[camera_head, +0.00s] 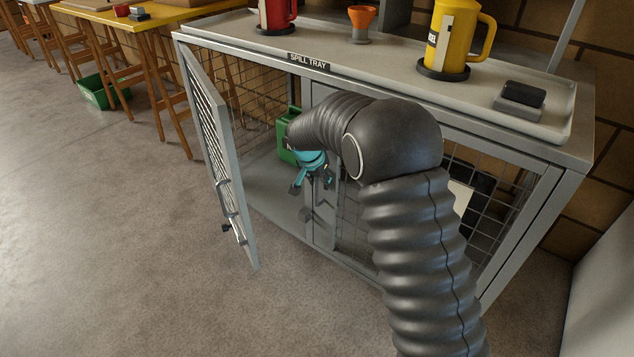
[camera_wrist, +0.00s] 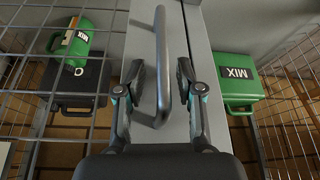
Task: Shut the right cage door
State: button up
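The cage cabinet has a right mesh door (camera_head: 350,225), partly hidden behind my arm in the head view. It looks flush with the front frame or nearly so. In the wrist view, its grey stile (camera_wrist: 143,25) lies beside the centre post (camera_wrist: 196,40) with only a thin seam between them. A dark bar handle (camera_wrist: 163,40) stands out from the stile. My gripper (camera_wrist: 159,72) is open, one finger on each side of the handle, with gaps visible on both sides. In the head view my gripper (camera_head: 312,185) is in front of the centre post.
The left mesh door (camera_head: 222,150) stands wide open into the room. A green can (camera_head: 285,135) is inside the left compartment. A yellow table and green crate (camera_head: 97,92) are at far left; the left floor is clear.

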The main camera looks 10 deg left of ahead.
jog(key=shift+s+a+r, duration=0.1)
jog(key=shift+s+a, duration=0.15)
jog(key=v, duration=1.1)
jog(key=shift+r, duration=0.4)
jog(key=shift+s, duration=0.1)
